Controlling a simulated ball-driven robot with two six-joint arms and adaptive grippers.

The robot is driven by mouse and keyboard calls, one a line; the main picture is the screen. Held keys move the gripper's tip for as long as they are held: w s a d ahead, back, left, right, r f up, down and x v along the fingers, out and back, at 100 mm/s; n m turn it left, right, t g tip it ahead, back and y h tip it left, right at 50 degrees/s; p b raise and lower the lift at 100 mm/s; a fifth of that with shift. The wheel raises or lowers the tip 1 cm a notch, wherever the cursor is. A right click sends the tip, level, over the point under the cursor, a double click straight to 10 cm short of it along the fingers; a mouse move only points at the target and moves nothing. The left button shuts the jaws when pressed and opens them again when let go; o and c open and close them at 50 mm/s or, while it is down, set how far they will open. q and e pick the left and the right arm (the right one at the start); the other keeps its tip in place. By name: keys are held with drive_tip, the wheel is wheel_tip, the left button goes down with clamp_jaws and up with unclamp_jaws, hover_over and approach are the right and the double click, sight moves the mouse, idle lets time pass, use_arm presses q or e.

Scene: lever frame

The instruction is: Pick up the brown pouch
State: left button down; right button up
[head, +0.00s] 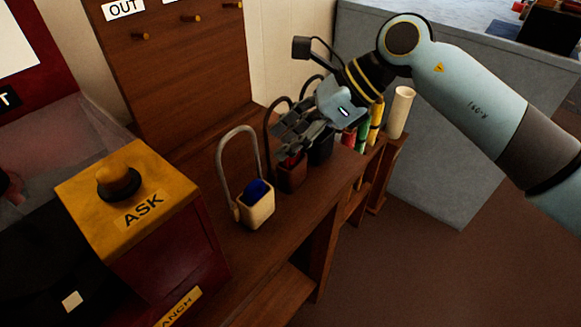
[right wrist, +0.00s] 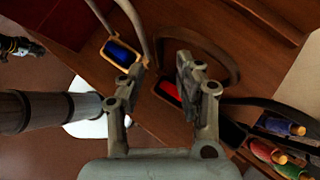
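The brown pouch (head: 291,177) stands on the wooden shelf, with a dark loop handle and something red inside. In the right wrist view the pouch (right wrist: 166,108) lies just beyond my fingertips, between them. Its loop handle (right wrist: 232,64) curves out past the right-hand finger. My right gripper (head: 290,140) is just above and behind the pouch and partly covers its top and handle. In the right wrist view the fingers (right wrist: 163,75) are apart with nothing clamped. My left gripper is not in the head view; a dark part at the right wrist view's left edge may be it.
A cream pouch (head: 256,211) with blue contents and a grey handle stands left of it. A black pouch (head: 321,148) is close on the right. Coloured tubes (head: 375,123) and a cream cylinder (head: 400,112) stand farther right. A yellow ASK box (head: 140,195) is at left.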

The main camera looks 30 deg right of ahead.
sight(277, 166)
drive_tip(key=x, duration=0.3)
drive_tip(key=shift+a+f, duration=0.1)
clamp_jaws()
idle(0.4)
